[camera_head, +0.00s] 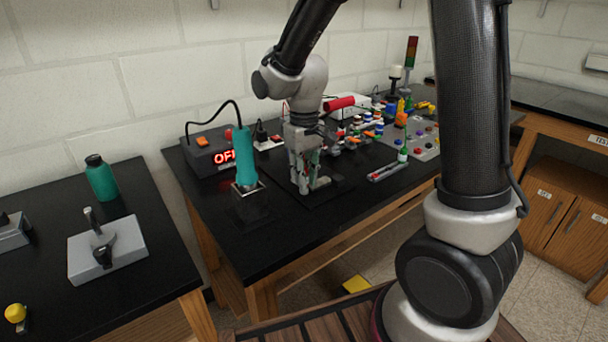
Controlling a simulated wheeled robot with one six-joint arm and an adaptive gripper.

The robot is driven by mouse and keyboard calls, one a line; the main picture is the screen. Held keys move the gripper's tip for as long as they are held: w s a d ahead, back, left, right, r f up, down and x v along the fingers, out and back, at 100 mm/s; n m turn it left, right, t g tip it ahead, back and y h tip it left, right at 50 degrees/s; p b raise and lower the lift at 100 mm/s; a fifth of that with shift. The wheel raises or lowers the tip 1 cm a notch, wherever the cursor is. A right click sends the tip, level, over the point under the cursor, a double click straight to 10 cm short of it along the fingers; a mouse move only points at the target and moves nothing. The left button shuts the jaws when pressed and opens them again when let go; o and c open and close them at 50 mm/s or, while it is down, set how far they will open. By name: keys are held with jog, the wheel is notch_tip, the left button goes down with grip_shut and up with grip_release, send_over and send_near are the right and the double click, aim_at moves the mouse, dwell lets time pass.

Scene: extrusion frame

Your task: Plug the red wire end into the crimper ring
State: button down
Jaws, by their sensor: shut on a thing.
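My gripper (309,188) points down, low over a dark mat on the black bench in the head view. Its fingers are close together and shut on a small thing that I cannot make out. Greenish and grey bits show around the fingertips. I cannot pick out the red wire end or the crimper ring; both may be hidden behind the fingers or be too small to tell. A red cylinder (339,103) shows just behind and to the right of my gripper's wrist; I cannot tell what it belongs to.
A teal-handled tool (244,158) stands upright in a dark holder left of my gripper. Behind it is a control box (208,150) reading "OFF". A green-capped bottle (403,154) and a grey tray (387,171) are to the right. Colourful parts crowd the back right.

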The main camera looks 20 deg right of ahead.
jog(key=shift+f, duration=0.45)
jog(key=c, duration=1.3)
grip_release()
notch_tip(320, 180, up, 12)
jog(key=shift+f, duration=0.1)
jog(key=shift+s, duration=0.1)
